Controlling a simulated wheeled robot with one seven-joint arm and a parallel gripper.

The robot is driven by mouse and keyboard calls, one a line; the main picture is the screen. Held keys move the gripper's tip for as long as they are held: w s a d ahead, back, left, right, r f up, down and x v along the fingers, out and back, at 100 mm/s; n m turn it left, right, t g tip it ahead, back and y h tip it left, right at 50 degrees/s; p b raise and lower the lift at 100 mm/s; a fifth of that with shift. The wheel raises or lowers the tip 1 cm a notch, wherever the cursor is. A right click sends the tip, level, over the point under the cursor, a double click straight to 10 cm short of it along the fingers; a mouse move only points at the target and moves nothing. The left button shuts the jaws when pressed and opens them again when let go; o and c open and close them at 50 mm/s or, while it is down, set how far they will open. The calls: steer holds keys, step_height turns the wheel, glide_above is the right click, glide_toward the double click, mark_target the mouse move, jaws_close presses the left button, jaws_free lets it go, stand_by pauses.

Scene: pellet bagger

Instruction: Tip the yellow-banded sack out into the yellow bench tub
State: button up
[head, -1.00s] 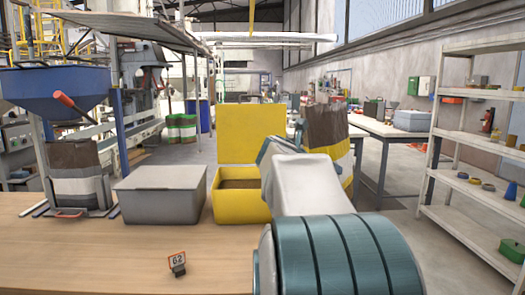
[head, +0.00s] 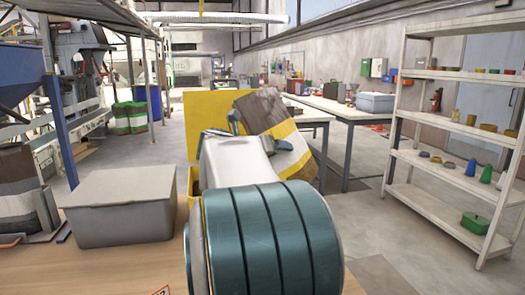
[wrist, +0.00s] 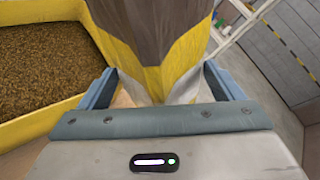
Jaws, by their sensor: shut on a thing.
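The yellow-banded sack (head: 268,122) is brown at the top, with a yellow band and white below. In the head view it leans over to the left beside the yellow bench tub (head: 195,180). My gripper (wrist: 158,88) is shut on the sack, one finger on each side of it in the wrist view. The tub's open lid (head: 207,108) stands up behind. In the wrist view the tub (wrist: 62,118) lies to the left of the sack, with brown pellets (wrist: 50,65) inside. My arm hides most of the tub in the head view.
A grey lidded tub (head: 120,207) stands on the wooden bench (head: 110,268) at left, with another sack (head: 22,185) beyond it. White shelving (head: 450,135) and a long table (head: 345,112) stand right, with open floor between.

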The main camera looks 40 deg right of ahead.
steer(key=n, duration=0.1)
steer(key=s+f+n+g+h, duration=0.1)
steer(key=shift+s+d+f+n, duration=0.15)
steer(key=shift+d+n, duration=0.1)
steer(key=shift+n, duration=0.15)
steer(key=f+n+h, duration=0.1)
steer(key=n, duration=0.1)
steer(key=w+f+n+g+h+b, duration=0.1)
steer(key=f+n, duration=0.1)
steer(key=w+a+f+n+b, duration=0.1)
steer(key=n, duration=0.1)
steer(key=shift+w+f+g+h, duration=0.2)
steer(key=shift+f+g+h, duration=0.05)
steer(key=shift+g+h, duration=0.15)
steer(key=r+n+p, duration=0.2)
steer(key=w+r+h+p, duration=0.1)
steer(key=shift+w+a+r+n, duration=0.1)
steer(key=shift+a+r+n, duration=0.15)
steer(key=shift+n, duration=0.15)
steer(key=shift+c, duration=0.6)
steer(key=shift+w+a+r+n+h+p, duration=0.15)
steer(key=shift+w+r+n+h+p, duration=0.2)
steer(key=shift+n+p, duration=0.25)
